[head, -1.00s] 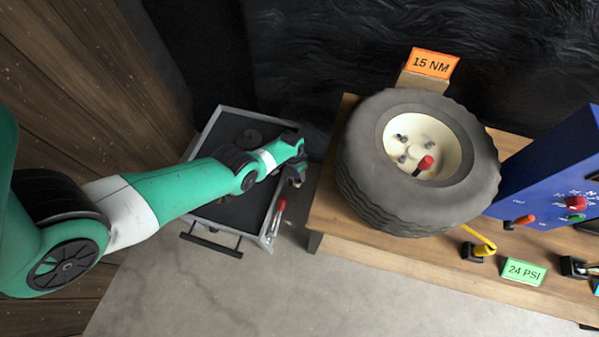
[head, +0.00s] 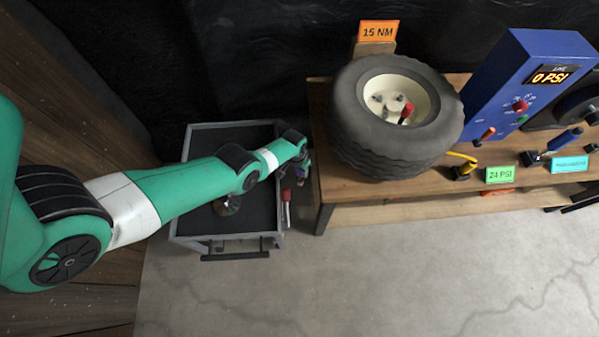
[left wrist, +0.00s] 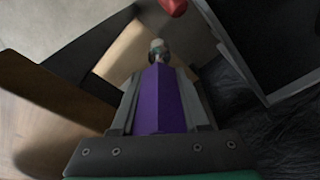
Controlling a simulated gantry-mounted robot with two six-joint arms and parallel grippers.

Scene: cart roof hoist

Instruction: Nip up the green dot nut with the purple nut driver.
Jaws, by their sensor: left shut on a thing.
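My left gripper (head: 303,168) is at the right edge of the cart, between it and the bench. In the left wrist view the gripper (left wrist: 158,85) is shut on the purple nut driver (left wrist: 160,100). The driver's shaft and pale tip point away from the gripper, with a small teal-green patch near the tip. The wheel (head: 352,125) lies on the bench with its cream hub (head: 426,108) facing up. Several grey nuts or studs show in the hub, but I cannot make out a green dot. The right gripper is not in view.
A grey cart (head: 262,225) stands left of the wooden bench (head: 335,190). A red-handled tool (head: 287,208) hangs at its side. A red-topped piece (head: 406,110) stands in the hub. An orange 15 NM sign (head: 378,32) and a blue inflator box (head: 505,85) flank the wheel.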

